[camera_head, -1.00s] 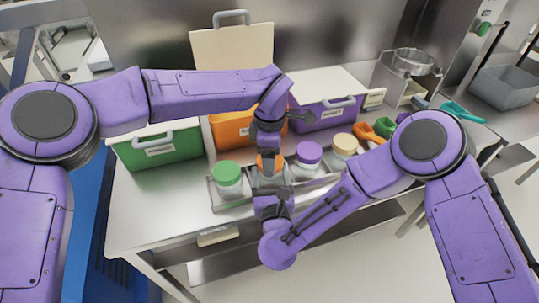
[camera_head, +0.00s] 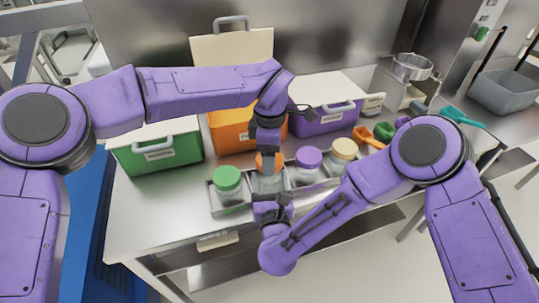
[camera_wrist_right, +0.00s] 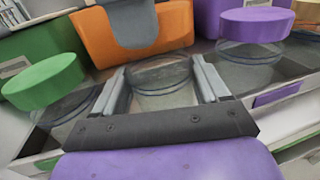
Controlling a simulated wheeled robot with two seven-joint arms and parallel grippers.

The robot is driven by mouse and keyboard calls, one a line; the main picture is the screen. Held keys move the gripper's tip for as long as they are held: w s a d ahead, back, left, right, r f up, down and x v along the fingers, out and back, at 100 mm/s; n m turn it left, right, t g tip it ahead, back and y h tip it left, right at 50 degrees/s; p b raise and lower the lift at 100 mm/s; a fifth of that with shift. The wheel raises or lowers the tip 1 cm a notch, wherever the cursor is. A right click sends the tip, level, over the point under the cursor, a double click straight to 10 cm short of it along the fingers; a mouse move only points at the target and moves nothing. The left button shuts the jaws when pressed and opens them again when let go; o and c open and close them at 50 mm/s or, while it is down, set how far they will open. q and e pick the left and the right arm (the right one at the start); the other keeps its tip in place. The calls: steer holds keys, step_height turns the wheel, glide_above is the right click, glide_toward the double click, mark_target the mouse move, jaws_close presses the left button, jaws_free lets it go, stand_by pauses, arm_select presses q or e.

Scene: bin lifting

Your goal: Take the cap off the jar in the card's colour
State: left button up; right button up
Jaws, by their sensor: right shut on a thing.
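A row of clear jars stands in a shallow tray (camera_head: 216,206). Their caps are green (camera_head: 227,178), orange (camera_head: 265,160), purple (camera_head: 308,157) and beige (camera_head: 344,148). My left gripper (camera_head: 266,150) comes down from above at the orange cap; its fingers are too covered to read. My right gripper (camera_head: 270,193) is shut around the glass body of the orange-capped jar, whose clear jar (camera_wrist_right: 158,80) shows between its fingers in the right wrist view. I cannot tell whether the orange cap still touches the jar. I cannot make out a card's colour.
Behind the tray stand a green bin (camera_head: 160,152), an orange bin (camera_head: 225,130) with its lid raised, and a purple bin (camera_head: 320,118). Green and orange scoops and a metal pot (camera_head: 412,67) are at the right. The counter's front left is clear.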

arm_select(q)
steer(key=shift+r, duration=2)
arm_select(e)
steer(key=o, duration=1.5)
